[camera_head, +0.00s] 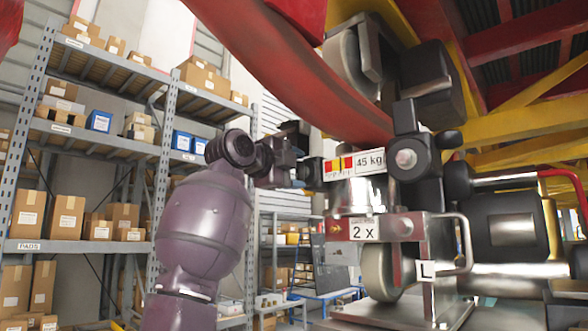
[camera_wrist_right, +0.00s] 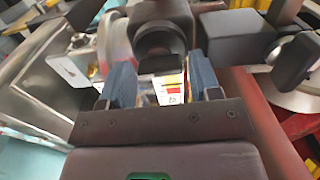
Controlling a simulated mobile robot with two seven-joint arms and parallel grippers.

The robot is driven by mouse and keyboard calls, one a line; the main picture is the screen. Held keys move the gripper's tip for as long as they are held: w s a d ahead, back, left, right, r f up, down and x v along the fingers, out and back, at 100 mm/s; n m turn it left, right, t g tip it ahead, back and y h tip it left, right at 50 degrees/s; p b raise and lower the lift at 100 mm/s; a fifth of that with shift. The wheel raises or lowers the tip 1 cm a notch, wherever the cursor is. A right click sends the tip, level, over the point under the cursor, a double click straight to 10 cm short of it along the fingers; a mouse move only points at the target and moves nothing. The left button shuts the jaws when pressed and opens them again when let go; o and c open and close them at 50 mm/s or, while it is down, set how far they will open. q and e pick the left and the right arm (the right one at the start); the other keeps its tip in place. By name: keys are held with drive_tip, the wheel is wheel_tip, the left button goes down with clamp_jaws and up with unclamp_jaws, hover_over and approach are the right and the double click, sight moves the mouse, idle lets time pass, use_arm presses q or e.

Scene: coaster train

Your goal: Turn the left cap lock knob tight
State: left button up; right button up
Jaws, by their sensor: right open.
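My right gripper (camera_head: 298,168), on the purple arm, is at the left end of the coaster train's wheel assembly (camera_head: 408,225). In the right wrist view its two blue fingertips (camera_wrist_right: 164,85) are apart, with a gap between them. A round black knob (camera_wrist_right: 160,40) lies straight ahead of that gap, close to the fingertips. I cannot tell whether they touch it. In the head view a dark knob (camera_head: 312,171) shows beside the "45 kg" label, partly hidden by the gripper. My left gripper is not in view.
A red curved rail (camera_head: 290,70) passes above my right gripper. A "2 x" plate (camera_head: 362,231) and a metal handle (camera_head: 462,243) stick out from the assembly. Shelves with boxes (camera_head: 90,130) stand behind at the left.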

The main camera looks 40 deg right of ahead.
drive_tip(key=c, duration=0.6)
drive_tip(key=shift+c, duration=0.2)
drive_tip(key=shift+m, duration=0.3)
drive_tip(key=m+b, duration=0.1)
drive_tip(key=m, duration=0.1)
drive_tip(key=shift+m, duration=0.4)
drive_tip(key=m, duration=0.3)
drive_tip(key=shift+b, duration=0.35)
drive_tip(key=m, duration=0.6)
drive_tip(key=shift+m, duration=0.4)
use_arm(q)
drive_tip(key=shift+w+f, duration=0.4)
use_arm(e)
drive_tip(key=m, duration=0.5)
drive_tip(key=shift+m, duration=0.3)
